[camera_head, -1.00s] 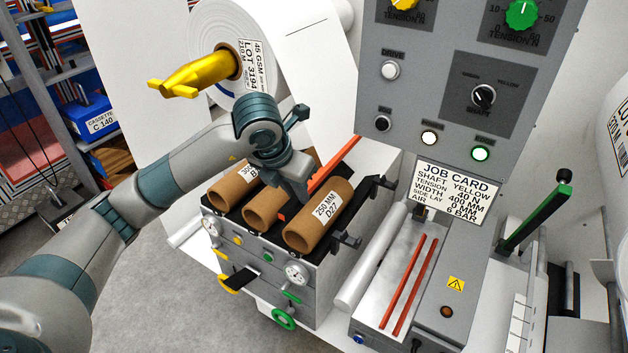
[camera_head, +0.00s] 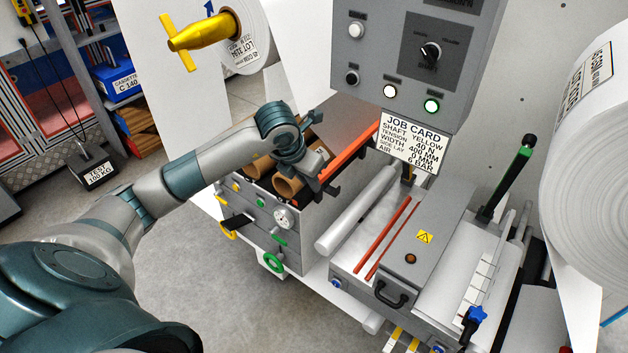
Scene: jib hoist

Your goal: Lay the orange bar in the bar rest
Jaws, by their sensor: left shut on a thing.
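The orange bar (camera_head: 350,150) is a long, thin bar slanting up and right above the right side of the core rack. My left gripper (camera_head: 318,174) is shut on it near its lower end. The gripper and wrist hide part of the bar and some of the brown cores. Black brackets (camera_head: 331,194) stick out at the right edge of the rack, close to the bar; I cannot tell whether they are the bar rest or whether the bar touches them. My right gripper is out of view.
Brown cardboard cores (camera_head: 288,186) lie on the grey cabinet (camera_head: 262,222) under my wrist. A control panel with a job card (camera_head: 411,141) stands behind. A pale roller (camera_head: 352,215) and two red strips (camera_head: 389,238) lie to the right. A yellow shaft end (camera_head: 203,32) juts out at upper left.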

